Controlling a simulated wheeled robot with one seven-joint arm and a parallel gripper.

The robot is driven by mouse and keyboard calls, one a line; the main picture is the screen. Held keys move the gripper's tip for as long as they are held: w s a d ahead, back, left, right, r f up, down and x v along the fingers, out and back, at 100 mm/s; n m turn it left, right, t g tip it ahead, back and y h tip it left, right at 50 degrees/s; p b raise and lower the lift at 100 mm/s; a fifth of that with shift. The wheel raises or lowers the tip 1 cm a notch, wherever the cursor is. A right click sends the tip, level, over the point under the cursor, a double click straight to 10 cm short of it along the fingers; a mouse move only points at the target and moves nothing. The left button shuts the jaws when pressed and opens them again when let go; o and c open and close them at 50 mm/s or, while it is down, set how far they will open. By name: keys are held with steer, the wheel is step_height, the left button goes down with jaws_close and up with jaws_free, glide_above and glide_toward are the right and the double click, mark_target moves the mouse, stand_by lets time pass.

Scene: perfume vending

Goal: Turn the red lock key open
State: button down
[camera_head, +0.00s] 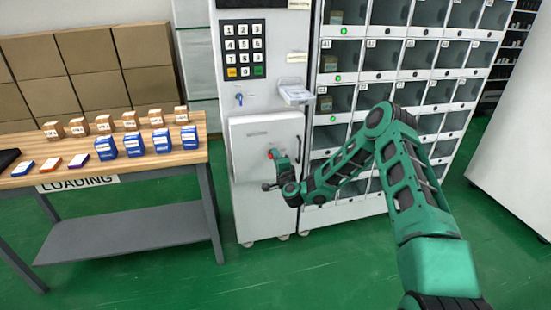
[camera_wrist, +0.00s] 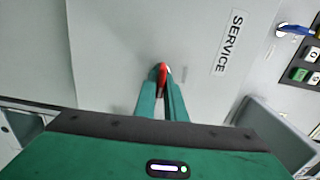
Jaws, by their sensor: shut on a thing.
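The red lock key (camera_wrist: 162,70) sits on the front of a pale grey service panel (camera_wrist: 110,50), to one side of the SERVICE label. My gripper (camera_wrist: 162,92) is shut on the red key, with a green finger on each side of it. In the head view the red key (camera_head: 271,154) shows as a small red spot at my gripper (camera_head: 274,158), near the middle of the panel (camera_head: 255,140). The fingers hide part of the key, and its exact turn angle cannot be told.
A keypad (camera_head: 243,50) and a blue key (camera_head: 239,98) are above the panel. A small tray (camera_head: 296,95) juts out at its upper right. A locker grid (camera_head: 400,75) stands to the right. A wooden table (camera_head: 70,160) with several boxes is at left.

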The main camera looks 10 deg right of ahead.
steer(key=shift+d+f+m, duration=0.1)
steer(key=shift+d+m, duration=0.15)
steer(key=shift+m, duration=0.05)
steer(key=c, duration=1.9)
jaws_free()
steer(key=shift+o, duration=0.2)
steer(key=shift+a, duration=0.1)
steer(key=shift+s+a, duration=0.1)
steer(key=s, duration=1)
steer(key=shift+s, duration=0.1)
